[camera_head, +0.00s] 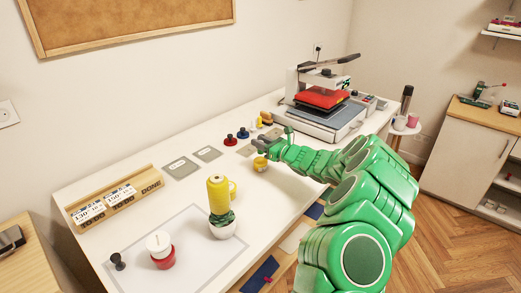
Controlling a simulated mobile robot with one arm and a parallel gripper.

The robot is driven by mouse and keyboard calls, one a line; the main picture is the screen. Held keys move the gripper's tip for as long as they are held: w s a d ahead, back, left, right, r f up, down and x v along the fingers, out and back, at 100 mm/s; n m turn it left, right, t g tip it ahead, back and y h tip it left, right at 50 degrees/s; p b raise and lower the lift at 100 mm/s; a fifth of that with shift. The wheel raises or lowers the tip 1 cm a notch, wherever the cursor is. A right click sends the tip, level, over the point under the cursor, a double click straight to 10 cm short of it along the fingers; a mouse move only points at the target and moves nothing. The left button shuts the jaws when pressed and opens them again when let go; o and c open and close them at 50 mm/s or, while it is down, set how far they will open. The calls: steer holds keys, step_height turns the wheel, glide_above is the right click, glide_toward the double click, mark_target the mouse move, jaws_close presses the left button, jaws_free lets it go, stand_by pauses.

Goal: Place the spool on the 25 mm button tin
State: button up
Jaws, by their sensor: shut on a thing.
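My gripper (262,151) is at the end of the green arm, over the middle right of the white table. It is shut on a small yellow spool (260,164), which shows just below the fingertips. I cannot tell whether the spool touches the table. Flat grey tin-like squares with pale labels (182,167) (207,154) lie left of my gripper. A further flat piece (246,149) lies just behind the gripper, partly hidden. The labels are too small to read, so I cannot tell which is the 25 mm tin.
A red spool (230,140) and a blue spool (243,133) stand behind my gripper. A heat press (320,110) fills the far end. Bare table lies between cone and gripper.

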steer(key=shift+f, duration=1.6)
steer(key=shift+f, duration=0.1)
steer(key=o, duration=1)
